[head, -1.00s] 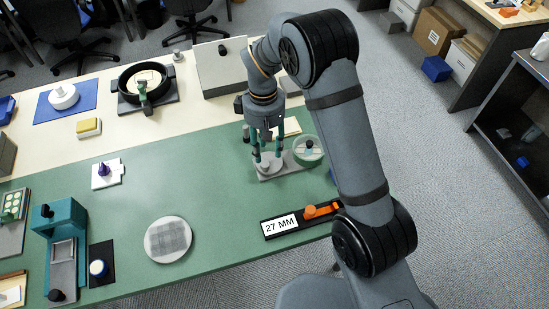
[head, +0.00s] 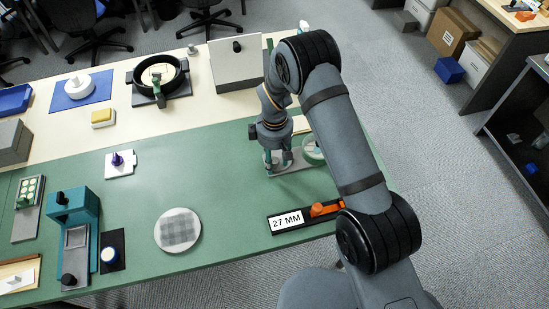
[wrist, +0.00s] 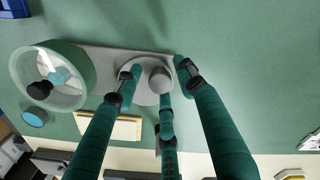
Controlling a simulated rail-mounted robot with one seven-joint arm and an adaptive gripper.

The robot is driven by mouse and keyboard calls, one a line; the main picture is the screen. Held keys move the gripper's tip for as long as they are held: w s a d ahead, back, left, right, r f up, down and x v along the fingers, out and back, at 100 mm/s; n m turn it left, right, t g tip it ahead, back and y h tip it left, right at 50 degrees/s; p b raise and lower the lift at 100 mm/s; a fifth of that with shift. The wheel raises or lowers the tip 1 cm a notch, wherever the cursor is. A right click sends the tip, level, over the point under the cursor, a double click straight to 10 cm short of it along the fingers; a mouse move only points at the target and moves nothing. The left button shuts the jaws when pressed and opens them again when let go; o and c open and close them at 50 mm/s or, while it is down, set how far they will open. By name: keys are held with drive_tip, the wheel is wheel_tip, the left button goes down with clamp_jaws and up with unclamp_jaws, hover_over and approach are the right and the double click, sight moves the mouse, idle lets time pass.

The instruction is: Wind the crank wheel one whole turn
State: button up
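The crank wheel is a light grey disc (wrist: 134,92) with a round knob (wrist: 160,79) standing on it, at one end of a grey base plate (wrist: 103,58). In the head view my gripper (head: 278,168) is down at the wheel and hides much of it. In the wrist view my gripper's (wrist: 158,76) three teal fingers stand around the knob. Gaps show between the knob and the left and right fingertips. The third finger is close beside the knob; I cannot tell whether it touches. The gripper looks open.
A pale green round cup (wrist: 84,75) stands at the plate's other end, beside the wheel. A black "27 MM" strip with an orange slider (head: 318,210) lies near the front edge. A round patterned disc (head: 178,230) lies left.

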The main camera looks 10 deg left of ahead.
drive_tip(key=shift+f, duration=0.1)
drive_tip(key=shift+c, duration=1)
drive_tip(key=c, duration=0.7)
clamp_jaws()
